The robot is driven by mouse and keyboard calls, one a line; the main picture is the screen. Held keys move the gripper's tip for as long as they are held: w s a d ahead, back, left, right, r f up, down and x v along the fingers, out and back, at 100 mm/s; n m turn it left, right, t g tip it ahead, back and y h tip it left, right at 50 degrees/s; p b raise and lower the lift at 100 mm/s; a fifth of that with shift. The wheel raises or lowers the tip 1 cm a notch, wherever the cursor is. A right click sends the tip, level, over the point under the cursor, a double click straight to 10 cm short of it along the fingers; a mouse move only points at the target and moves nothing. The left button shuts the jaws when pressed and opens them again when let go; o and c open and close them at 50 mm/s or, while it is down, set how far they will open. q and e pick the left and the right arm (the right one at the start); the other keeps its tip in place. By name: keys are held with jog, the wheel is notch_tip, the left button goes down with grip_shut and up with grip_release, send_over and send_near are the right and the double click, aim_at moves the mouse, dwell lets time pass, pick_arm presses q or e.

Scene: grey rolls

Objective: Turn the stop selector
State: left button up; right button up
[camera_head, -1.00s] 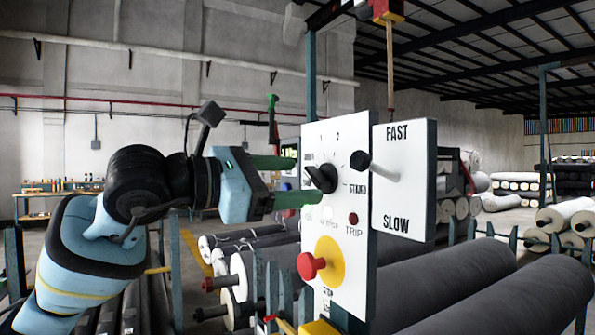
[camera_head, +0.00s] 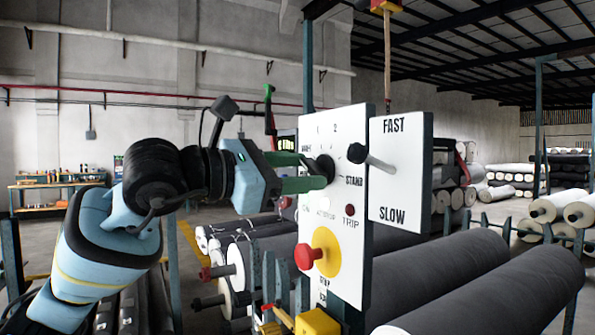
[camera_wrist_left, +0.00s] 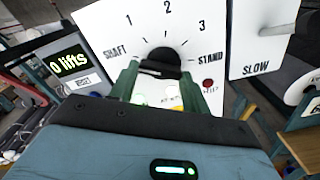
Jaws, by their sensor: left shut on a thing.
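The stop selector (camera_head: 325,167) is a round black knob on the upper part of a white panel (camera_head: 352,275), within a dial marked SHAFT, 1, 2, 3 and STAND. In the left wrist view the knob (camera_wrist_left: 160,60) sits between the green fingers. My left gripper (camera_head: 318,178) is shut on it, with one finger on each side; it also shows in the left wrist view (camera_wrist_left: 160,74). The fingers cover part of the knob, and I cannot tell which mark its pointer faces. My right gripper is out of view.
A red push button (camera_head: 307,256) on a yellow disc is lower on the panel. Grey rolls (camera_head: 450,275) lie at the lower right.

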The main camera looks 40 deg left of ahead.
pick_arm(q)
jog(key=n, duration=0.6)
jog(key=shift+f+n+p, duration=0.1)
jog(key=shift+n+p, duration=0.3)
jog(key=shift+n, duration=0.5)
jog(key=o, duration=1)
